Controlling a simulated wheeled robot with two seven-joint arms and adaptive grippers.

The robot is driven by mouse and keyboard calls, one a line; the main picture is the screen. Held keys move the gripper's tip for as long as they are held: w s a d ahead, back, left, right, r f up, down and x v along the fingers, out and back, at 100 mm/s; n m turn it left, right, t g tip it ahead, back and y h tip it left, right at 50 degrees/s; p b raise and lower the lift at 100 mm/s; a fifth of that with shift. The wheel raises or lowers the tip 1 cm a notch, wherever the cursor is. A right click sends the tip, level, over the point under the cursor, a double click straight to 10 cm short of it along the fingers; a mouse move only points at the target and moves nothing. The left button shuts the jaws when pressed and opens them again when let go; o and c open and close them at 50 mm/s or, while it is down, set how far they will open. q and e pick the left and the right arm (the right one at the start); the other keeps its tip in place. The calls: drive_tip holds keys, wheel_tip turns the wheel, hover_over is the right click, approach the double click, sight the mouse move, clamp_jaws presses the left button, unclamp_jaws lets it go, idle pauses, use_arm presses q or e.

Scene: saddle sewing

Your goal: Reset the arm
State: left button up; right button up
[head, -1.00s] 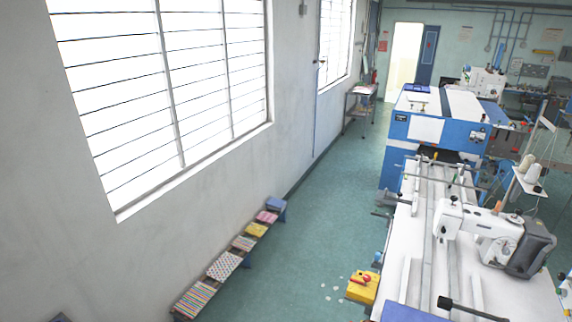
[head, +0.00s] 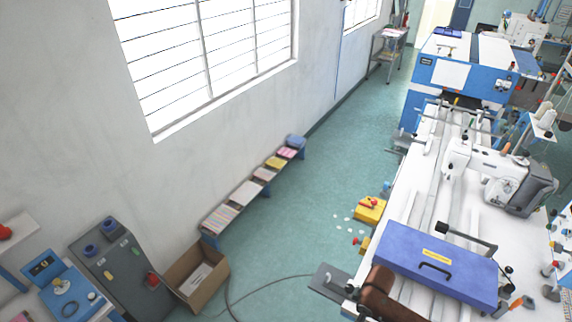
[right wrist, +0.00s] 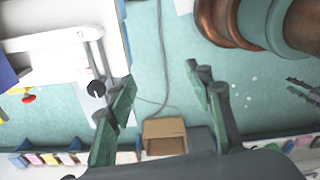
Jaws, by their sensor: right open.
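My right gripper (right wrist: 163,88) shows in the right wrist view with its two dark green fingers spread wide and nothing between them. The teal floor shows beyond the gap, with an open cardboard box (right wrist: 164,137) below it. A brown cylindrical part (right wrist: 212,20) is at the upper right of that view, apart from the fingers.
A white work table (head: 415,205) carries a sewing machine (head: 500,172) and a blue case (head: 435,262). A brown rounded object (head: 385,292) is at its near edge. A cardboard box (head: 197,274) and grey cabinet (head: 125,275) stand left. The floor between is mostly clear.

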drive_tip(key=s+a+m+t+y, duration=0.2)
drive_tip(key=s+a+m, duration=0.2)
drive_tip(key=s+a, duration=0.1)
drive_tip(key=s+d+r+m+t+h, duration=0.1)
drive_tip(key=s+d+r+m+h, duration=0.2)
drive_tip(key=s+d+m, duration=0.85)
wheel_tip(320, 180, down, 41)
drive_tip(key=s+d+n+g+b, duration=0.1)
drive_tip(key=s+d+n+b, duration=0.15)
drive_tip(key=b, duration=1.05)
use_arm(q)
wheel_tip(320, 180, down, 24)
drive_tip(key=s+b, duration=0.2)
drive_tip(key=b, duration=0.9)
drive_tip(key=shift+f, duration=0.2)
use_arm(e)
drive_tip(key=s+f, duration=1)
drive_tip(key=f, duration=0.5)
drive_tip(key=s+f+g, duration=0.1)
drive_tip(key=s+f, duration=0.9)
drive_tip(key=f, duration=0.6)
drive_tip(key=shift+s+a+n, duration=0.2)
drive_tip(key=shift+a+n, duration=0.2)
use_arm(q)
drive_tip(key=shift+a, duration=0.1)
